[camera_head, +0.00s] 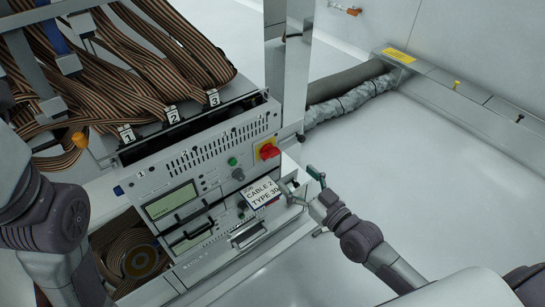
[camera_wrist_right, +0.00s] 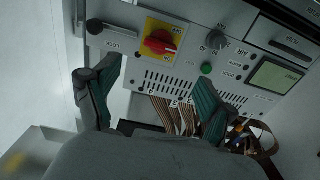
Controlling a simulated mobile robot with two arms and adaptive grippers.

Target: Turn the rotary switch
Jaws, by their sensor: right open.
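The red rotary switch (camera_head: 268,150) sits on a yellow plate at the right end of the test handler's grey front panel. It also shows in the right wrist view (camera_wrist_right: 158,42), at the upper middle, beyond the fingertips. My right gripper (camera_head: 303,182) is open and empty, in front of the panel, a little right of and below the switch in the head view. In the wrist view its two green-padded fingers (camera_wrist_right: 155,72) stand wide apart, and the switch appears between and above them, not touched. My left arm is at the left edge; its gripper is not visible.
A white sign reading CABLE 2 (camera_head: 262,194) is at the lower panel by my right gripper. A green button (camera_head: 232,161), knobs and a display (camera_head: 170,201) are left of the switch. Striped ribbon cables (camera_head: 150,60) lie on top. The floor at right is clear.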

